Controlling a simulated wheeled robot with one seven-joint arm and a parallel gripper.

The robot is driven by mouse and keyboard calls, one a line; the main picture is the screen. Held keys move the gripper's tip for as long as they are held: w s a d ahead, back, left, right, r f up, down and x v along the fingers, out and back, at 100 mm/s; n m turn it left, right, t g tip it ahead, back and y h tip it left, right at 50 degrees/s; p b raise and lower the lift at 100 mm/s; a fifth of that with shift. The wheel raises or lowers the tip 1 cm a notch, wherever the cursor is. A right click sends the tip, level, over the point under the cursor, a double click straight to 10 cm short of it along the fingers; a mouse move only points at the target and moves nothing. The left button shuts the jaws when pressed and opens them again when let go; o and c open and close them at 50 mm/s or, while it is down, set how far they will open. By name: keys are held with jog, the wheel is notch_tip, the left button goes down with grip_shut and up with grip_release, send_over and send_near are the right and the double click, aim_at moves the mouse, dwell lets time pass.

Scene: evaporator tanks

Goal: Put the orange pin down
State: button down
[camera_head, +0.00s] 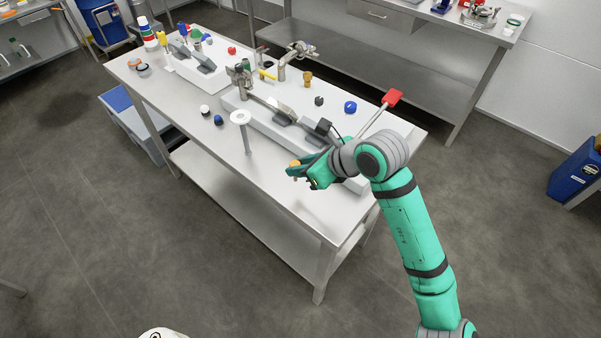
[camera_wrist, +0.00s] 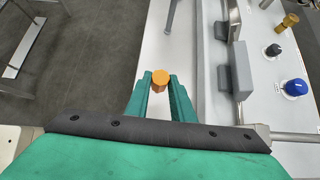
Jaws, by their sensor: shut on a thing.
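The orange pin (camera_wrist: 161,78) is between the fingertips of my gripper (camera_wrist: 160,82) in the wrist view, with its round orange top facing the camera. My gripper is shut on it. In the head view my gripper (camera_head: 297,170) is over the near right part of the steel table (camera_head: 215,150), and the pin (camera_head: 294,164) shows as a small orange spot at the fingertips. I cannot tell how far the pin's lower end is from the table top.
A white base (camera_head: 262,121) with grey metal fittings stands beside my gripper. A white-topped post (camera_head: 240,118) stands to the left. A blue knob (camera_head: 350,107), a dark knob (camera_head: 319,101) and a brass piece (camera_head: 307,78) stand behind. A red-ended lever (camera_head: 392,98) rises near my wrist.

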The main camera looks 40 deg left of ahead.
jog(key=shift+w+a+f, duration=0.35)
jog(key=shift+w+f, duration=0.15)
jog(key=shift+f, duration=0.25)
jog(key=f, duration=0.3)
jog(key=shift+w+a, duration=0.1)
jog(key=shift+w, duration=0.15)
jog(key=shift+s+a+f, duration=0.1)
jog(key=shift+f, duration=0.25)
jog(key=c, duration=1.5)
grip_release()
jog(key=shift+f, duration=0.1)
jog(key=shift+c, duration=0.2)
